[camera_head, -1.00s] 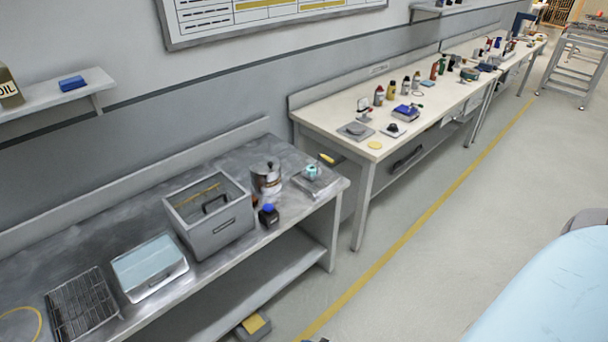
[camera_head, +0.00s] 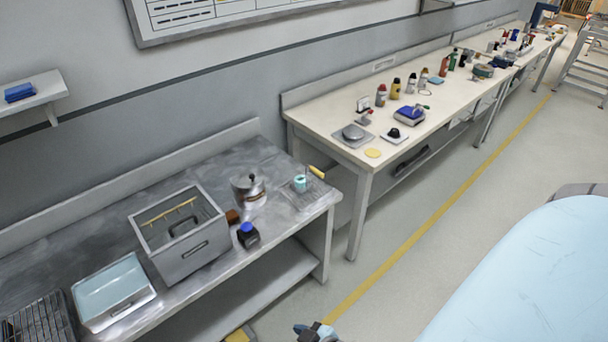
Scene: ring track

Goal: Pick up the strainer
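A flat wire-mesh piece with a yellow handle (camera_head: 317,172) lies at the right end of the grey metal bench (camera_head: 85,235); it may be the strainer, but it is too small to be sure. A small teal item (camera_head: 299,183) is on or beside it. A dark wire rack or basket (camera_head: 42,318) is at the bench's near left, cut off by the picture edge. I cannot make out either gripper's fingers. A small dark and blue part at the bottom middle edge is cut off, and I cannot tell what it is.
A grey open box (camera_head: 195,255), a pale-blue-topped tray (camera_head: 113,290), a metal pot (camera_head: 248,189) and a blue-capped dark bottle (camera_head: 247,235) stand on the bench. A cream table (camera_head: 345,140) holds several small items. The floor by the yellow line (camera_head: 400,255) is clear.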

